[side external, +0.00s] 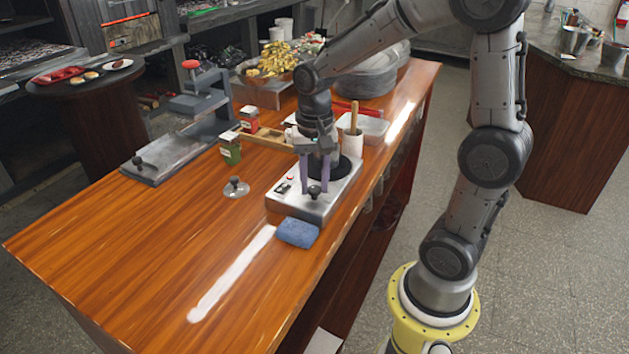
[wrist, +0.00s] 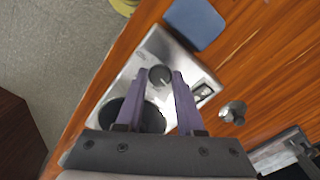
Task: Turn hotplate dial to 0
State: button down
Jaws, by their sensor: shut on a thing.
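The hotplate (side external: 300,207) is a silvery box with a round black heating plate at its far end. It also shows in the wrist view (wrist: 147,54). Its black dial (side external: 314,192) sits on the top near the front end and is seen from above in the wrist view (wrist: 160,75). The dial's light pointer mark is too small to read against a scale. My gripper (side external: 314,189) points down over the hotplate. Its two purple fingers stand on either side of the dial and are shut on it, as the wrist view (wrist: 160,74) also shows.
A blue sponge (side external: 298,232) lies at the hotplate's front end. A round metal lid or press (side external: 235,188) lies to its left. Green (side external: 230,149) and red (side external: 249,119) containers stand behind. The wooden counter (side external: 150,250) is clear at the front left.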

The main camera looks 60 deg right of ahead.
aim_at(315, 188)
jog(key=shift+r+n, duration=0.1)
jog(key=shift+n, duration=1)
jog(key=c, duration=0.5)
grip_release()
jog(key=shift+c, duration=0.2)
notch_tip(315, 188, up, 14)
